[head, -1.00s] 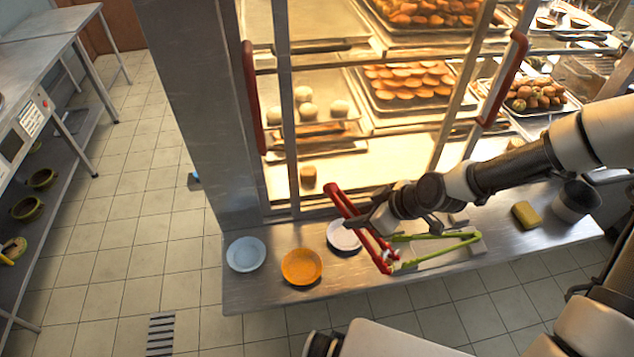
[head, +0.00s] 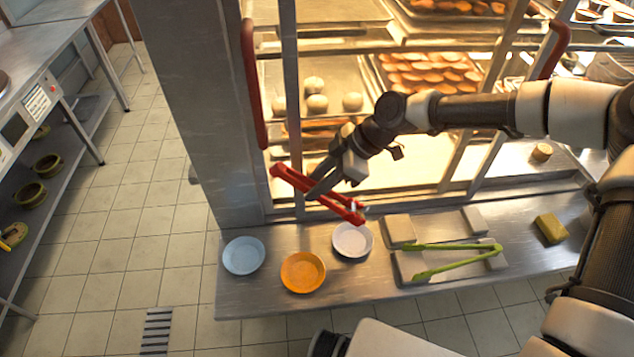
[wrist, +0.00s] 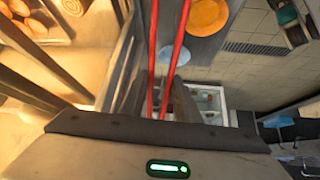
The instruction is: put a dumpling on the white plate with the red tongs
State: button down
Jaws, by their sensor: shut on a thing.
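My gripper (head: 322,186) is shut on the red tongs (head: 288,176) and holds them in the air in front of the cabinet, above the counter. In the wrist view the red tongs (wrist: 181,28) run upward as two bars. The white plate (head: 352,241) lies on the counter just below the tongs' right end; it looks empty. Several pale round dumplings (head: 317,103) sit on a tray inside the lit cabinet, behind and above my gripper. No dumpling shows in the tongs.
An orange plate (head: 303,272) and a pale blue plate (head: 244,255) stand left of the white plate. Green tongs (head: 455,262) lie on pale blocks to the right, near a yellow sponge (head: 551,228). The cabinet has upright frame bars and red handles (head: 254,85).

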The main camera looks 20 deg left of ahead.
jog(key=shift+f, duration=0.15)
notch_tip(320, 180, down, 9)
jog(key=b, duration=0.6)
jog(key=shift+b, duration=0.35)
jog(key=c, duration=1.7)
grip_release()
jog(key=shift+r, duration=0.25)
notch_tip(320, 180, up, 10)
jog(key=p, duration=0.7)
jog(key=shift+f, duration=0.1)
